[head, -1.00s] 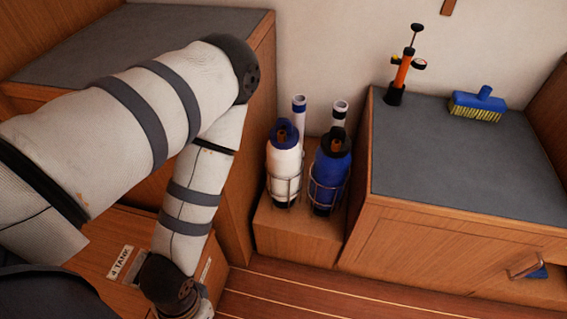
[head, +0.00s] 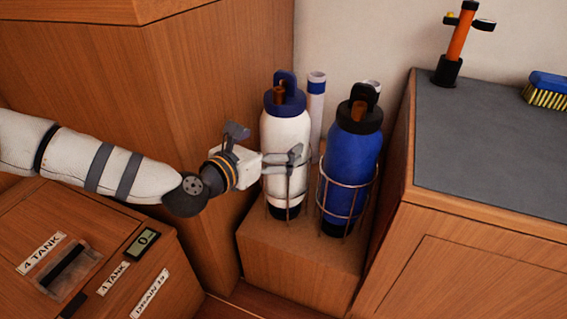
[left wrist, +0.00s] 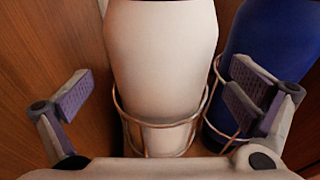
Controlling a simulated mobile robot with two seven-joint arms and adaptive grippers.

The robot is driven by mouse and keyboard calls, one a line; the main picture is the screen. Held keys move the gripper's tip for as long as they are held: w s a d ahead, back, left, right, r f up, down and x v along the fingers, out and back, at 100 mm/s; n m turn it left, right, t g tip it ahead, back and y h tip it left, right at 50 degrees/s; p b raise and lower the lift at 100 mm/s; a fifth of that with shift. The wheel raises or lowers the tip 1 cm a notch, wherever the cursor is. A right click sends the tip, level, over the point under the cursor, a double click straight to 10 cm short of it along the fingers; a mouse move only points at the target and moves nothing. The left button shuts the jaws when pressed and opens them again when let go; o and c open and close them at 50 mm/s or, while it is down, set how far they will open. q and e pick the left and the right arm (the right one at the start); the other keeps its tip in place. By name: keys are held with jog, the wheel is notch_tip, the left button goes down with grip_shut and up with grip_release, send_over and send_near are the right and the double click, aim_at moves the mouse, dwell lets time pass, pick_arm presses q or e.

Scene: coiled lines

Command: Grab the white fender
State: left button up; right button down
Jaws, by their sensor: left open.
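The white fender (head: 284,137), with a dark blue top, stands upright in a wire holder on a wooden block. It fills the middle of the left wrist view (left wrist: 162,55). My left gripper (head: 266,143) is open at the fender's lower half, coming from the left. In the left wrist view its fingers (left wrist: 160,92) show on either side of the fender, with visible gaps. I cannot tell how far they reach around it. The right finger is near the blue fender. My right gripper is out of view.
A blue fender (head: 352,160) in its own wire holder (head: 345,205) stands close on the right. A wooden cabinet wall (head: 205,90) is close on the left. Rolled white tubes (head: 316,105) stand behind. A grey-topped cabinet (head: 490,150) is at the right.

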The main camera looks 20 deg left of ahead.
pick_arm(q)
jog(key=b+x, duration=0.1)
jog(key=x, duration=0.2)
jog(key=f+x, duration=0.1)
jog(key=x, duration=0.1)
jog(key=shift+w+d+f+b, duration=0.1)
jog(key=shift+w+b, duration=0.15)
jog(key=shift+b, duration=0.15)
jog(key=c, duration=1.7)
